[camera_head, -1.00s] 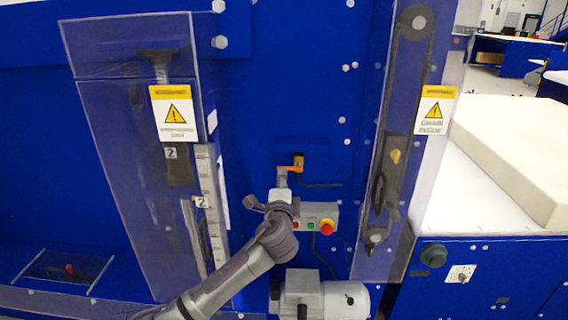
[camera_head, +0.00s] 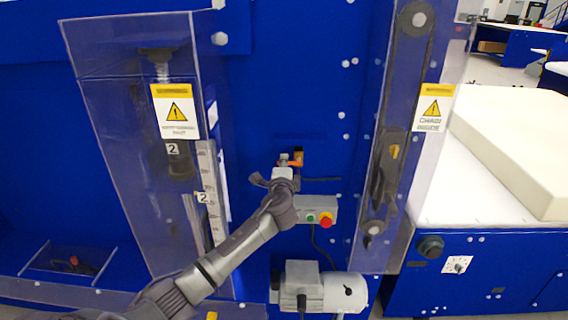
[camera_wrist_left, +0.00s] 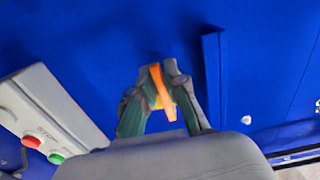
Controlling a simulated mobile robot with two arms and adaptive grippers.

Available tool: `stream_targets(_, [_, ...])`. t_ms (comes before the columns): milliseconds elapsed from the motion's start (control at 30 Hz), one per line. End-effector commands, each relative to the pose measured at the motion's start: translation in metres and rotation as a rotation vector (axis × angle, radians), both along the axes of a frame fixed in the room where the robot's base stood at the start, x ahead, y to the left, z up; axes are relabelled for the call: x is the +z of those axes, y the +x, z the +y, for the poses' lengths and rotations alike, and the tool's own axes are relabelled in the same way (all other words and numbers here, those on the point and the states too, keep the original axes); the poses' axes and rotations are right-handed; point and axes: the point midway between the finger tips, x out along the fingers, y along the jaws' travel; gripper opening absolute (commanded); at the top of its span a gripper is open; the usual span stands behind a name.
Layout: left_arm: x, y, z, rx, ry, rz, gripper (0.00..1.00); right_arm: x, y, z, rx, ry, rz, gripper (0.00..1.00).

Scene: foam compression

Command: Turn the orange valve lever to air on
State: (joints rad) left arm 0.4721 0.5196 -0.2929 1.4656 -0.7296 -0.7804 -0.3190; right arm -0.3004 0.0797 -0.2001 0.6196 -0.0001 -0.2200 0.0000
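The orange valve lever (camera_head: 294,163) is on the blue machine panel, beside a small brass-coloured valve body (camera_head: 299,156). My left gripper (camera_head: 285,159) reaches up to it from below and hides part of it in the head view. In the left wrist view, the lever (camera_wrist_left: 161,88) lies between the two green-and-grey fingers of my left gripper (camera_wrist_left: 158,75). The fingertips lean together and appear to press on it from both sides. My right gripper is in neither view.
A grey control box (camera_head: 317,209) with a green and a red button sits just below the lever. A motor (camera_head: 312,287) is lower down. Clear guards (camera_head: 140,95) with warning labels stand left and right. A foam block (camera_head: 515,145) lies on the white table.

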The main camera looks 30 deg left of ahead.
Motion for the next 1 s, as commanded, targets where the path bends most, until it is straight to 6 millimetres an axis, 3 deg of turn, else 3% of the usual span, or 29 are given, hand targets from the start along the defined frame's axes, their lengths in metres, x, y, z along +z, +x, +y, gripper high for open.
stream_targets(467, [-0.004,0.0,0.0,0.0,-0.027,-0.015,0.0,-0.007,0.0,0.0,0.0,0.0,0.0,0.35])
stream_targets(1000, [-0.026,0.002,-0.005,0.0,-0.365,-0.223,0.0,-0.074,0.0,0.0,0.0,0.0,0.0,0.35])
